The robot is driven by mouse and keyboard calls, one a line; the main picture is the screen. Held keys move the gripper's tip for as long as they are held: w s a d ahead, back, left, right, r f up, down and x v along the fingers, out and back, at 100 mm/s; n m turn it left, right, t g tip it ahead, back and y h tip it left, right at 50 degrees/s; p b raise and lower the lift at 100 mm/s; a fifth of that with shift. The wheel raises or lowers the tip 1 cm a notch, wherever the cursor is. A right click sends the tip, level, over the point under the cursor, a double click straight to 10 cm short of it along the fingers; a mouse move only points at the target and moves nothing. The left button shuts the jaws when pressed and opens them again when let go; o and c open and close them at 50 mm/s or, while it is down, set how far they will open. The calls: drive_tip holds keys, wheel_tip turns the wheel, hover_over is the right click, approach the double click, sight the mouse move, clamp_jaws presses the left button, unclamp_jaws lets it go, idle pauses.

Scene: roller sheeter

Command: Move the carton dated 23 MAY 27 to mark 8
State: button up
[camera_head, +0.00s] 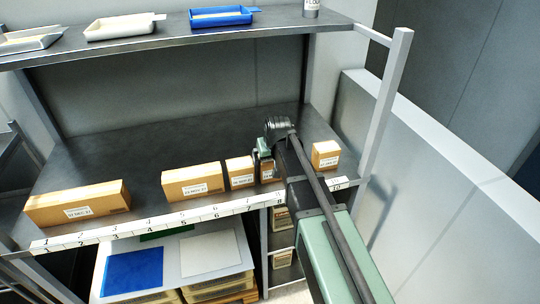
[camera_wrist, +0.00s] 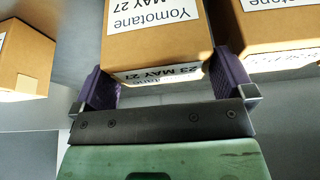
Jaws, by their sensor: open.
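The carton between my fingers is small and brown. In the head view my gripper (camera_head: 265,158) is at the same carton (camera_head: 267,172), which is partly hidden by my arm. Mark 8 (camera_head: 279,200) is on the white numbered strip along the shelf's front edge, just right of my gripper.
A carton (camera_head: 240,172) stands close left of the gripped-around one, and another (camera_head: 326,155) apart to the right. Longer cartons (camera_head: 192,183) (camera_head: 78,203) stand further left. A wide gap lies between those two. Trays (camera_head: 221,16) sit on the upper shelf, and a post (camera_head: 385,100) stands right.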

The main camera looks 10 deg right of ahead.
drive_tip(key=p+v, duration=0.7)
drive_tip(key=v, duration=0.3)
drive_tip(key=s+f+g, duration=0.1)
drive_tip(key=s+g, duration=0.3)
drive_tip(key=s, duration=1.6)
drive_tip(key=shift+s+f+m+g, duration=0.2)
drive_tip(key=shift+f+m+g, duration=0.1)
drive_tip(key=shift+f+m, duration=0.1)
drive_tip(key=shift+a, duration=0.15)
